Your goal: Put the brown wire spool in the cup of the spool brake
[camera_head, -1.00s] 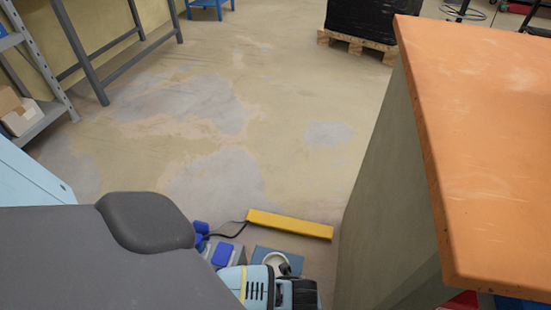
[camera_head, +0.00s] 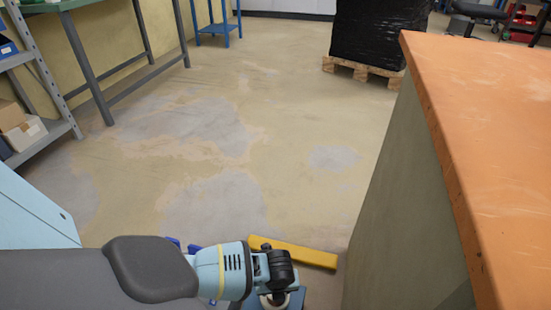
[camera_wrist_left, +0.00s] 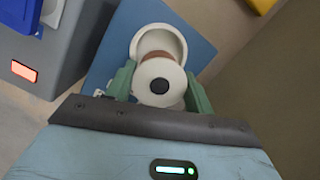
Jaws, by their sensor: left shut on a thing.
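The brown wire spool (camera_wrist_left: 160,81) has pale flanges with a dark hub, and brown wire shows at its far edge. My left gripper (camera_wrist_left: 162,88) has green fingers on both sides of the spool and is shut on it. The spool brake's white cup (camera_wrist_left: 160,37) stands on a blue base plate (camera_wrist_left: 200,48). In the left wrist view the spool overlaps the near side of the cup; I cannot tell whether it is above or inside it. In the head view my left wrist covers most of the brake, and only part of its blue base (camera_head: 298,300) shows. My right gripper is not in view.
A grey box (camera_wrist_left: 60,50) with a blue part and a red light stands left of the brake. A yellow bar (camera_head: 308,254) lies just beyond it. A tall cabinet with an orange top (camera_head: 490,110) rises at the right. The floor beyond is open.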

